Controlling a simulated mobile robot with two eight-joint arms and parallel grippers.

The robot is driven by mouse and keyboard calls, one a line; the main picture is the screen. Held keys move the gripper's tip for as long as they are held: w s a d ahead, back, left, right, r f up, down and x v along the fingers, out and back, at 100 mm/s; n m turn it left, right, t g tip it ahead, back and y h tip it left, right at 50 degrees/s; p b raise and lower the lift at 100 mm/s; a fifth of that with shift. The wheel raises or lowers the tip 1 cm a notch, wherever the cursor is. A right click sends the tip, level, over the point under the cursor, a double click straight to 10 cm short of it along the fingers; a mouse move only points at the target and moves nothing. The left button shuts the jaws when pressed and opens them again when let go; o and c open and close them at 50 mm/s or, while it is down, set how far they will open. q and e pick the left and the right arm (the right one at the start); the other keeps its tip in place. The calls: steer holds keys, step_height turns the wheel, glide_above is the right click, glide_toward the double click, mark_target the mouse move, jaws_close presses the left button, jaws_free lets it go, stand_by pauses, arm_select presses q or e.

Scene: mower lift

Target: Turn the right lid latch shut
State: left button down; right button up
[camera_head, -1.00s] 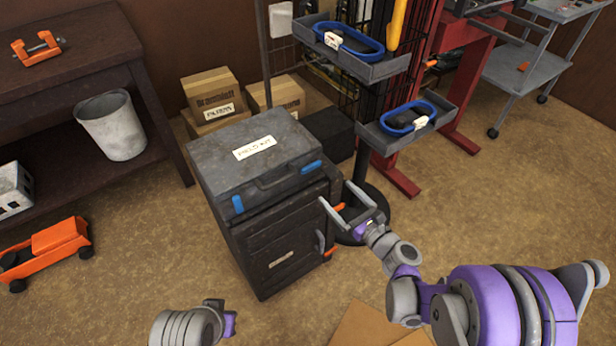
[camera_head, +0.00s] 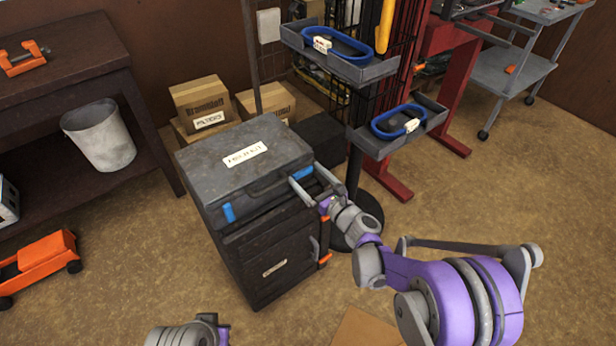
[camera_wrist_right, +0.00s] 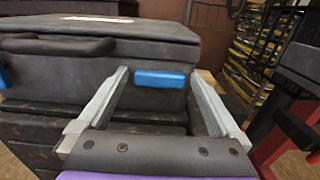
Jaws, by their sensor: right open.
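The dark grey case (camera_head: 215,165) lies on top of a dark cabinet (camera_head: 240,250), with its lid down. The right lid latch (camera_head: 302,172) is a blue bar on the case's front right. In the right wrist view the latch (camera_wrist_right: 160,79) lies horizontal between my fingers. My right gripper (camera_head: 304,180) is open at the latch, one finger on each side; it also shows in the right wrist view (camera_wrist_right: 158,85). I cannot tell whether a finger touches it. The left lid latch (camera_head: 228,212) is blue and upright on the front left. My left gripper's fingers are out of view.
A stand with two grey trays (camera_head: 350,70) holding blue straps rises just right of the case. Cardboard boxes (camera_head: 200,100) sit behind it. A dark shelf unit (camera_head: 60,80) stands at the left. The floor in front of the cabinet is mostly clear.

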steer(key=c, duration=1.1)
steer(key=shift+c, duration=0.2)
steer(key=shift+n, duration=0.4)
steer(key=n+p, duration=0.1)
steer(key=n, duration=0.3)
steer(key=shift+s+a, duration=0.1)
steer(key=n+p, duration=0.1)
steer(key=n, duration=0.3)
steer(key=shift+n, duration=0.3)
steer(key=n+p, duration=0.1)
steer(key=n, duration=0.3)
steer(key=shift+s+a+f, duration=0.1)
steer(key=shift+f, duration=0.05)
steer(key=n+p, duration=0.1)
steer(key=n, duration=0.3)
steer(key=shift+f, duration=0.1)
steer(key=shift+n, duration=0.4)
